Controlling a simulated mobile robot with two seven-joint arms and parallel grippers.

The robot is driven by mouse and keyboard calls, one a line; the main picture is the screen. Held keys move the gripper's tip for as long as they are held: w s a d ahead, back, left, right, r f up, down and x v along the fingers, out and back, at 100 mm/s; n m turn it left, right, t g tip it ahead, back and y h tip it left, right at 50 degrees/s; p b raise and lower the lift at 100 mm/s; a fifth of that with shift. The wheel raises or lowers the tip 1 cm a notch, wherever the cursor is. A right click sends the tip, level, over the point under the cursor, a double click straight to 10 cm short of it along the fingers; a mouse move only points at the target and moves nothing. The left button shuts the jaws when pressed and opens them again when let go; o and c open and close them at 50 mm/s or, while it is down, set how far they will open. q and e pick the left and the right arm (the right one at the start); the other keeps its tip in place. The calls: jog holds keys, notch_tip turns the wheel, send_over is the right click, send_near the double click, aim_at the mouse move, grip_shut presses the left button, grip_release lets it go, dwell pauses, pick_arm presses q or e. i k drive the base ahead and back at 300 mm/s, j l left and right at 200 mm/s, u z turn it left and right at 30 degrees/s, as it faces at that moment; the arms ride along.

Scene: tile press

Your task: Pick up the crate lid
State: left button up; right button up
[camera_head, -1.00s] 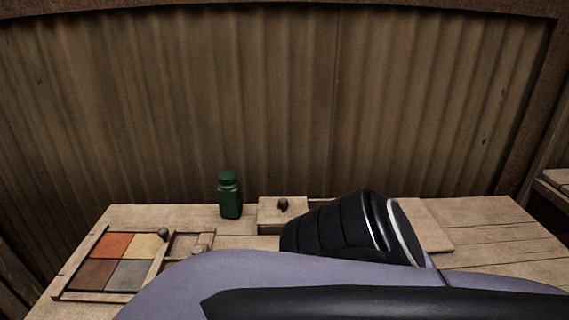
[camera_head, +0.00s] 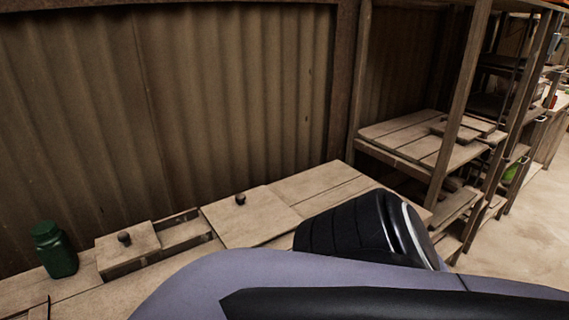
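On the wooden bench lies a flat, square wooden panel with a dark round knob (camera_head: 249,220), which looks like a lid. To its left, a smaller wooden panel with a dark knob (camera_head: 127,247) sits at the left end of a crate, and an open compartment (camera_head: 187,236) shows between the two panels. I cannot tell for certain which panel is the crate lid. My own arm, lavender and black, crosses the foreground and hides part of the bench's front. Neither gripper shows.
A green bottle (camera_head: 56,252) stands on the bench at the far left. The bench's right end (camera_head: 320,180) is bare beside the larger panel. A wooden rack (camera_head: 400,150) stands to the right, with a small board (camera_head: 470,128) on its shelf. Open floor lies at the far right.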

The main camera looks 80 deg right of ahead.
aim_at(255, 217)
jog(key=z, duration=2.25)
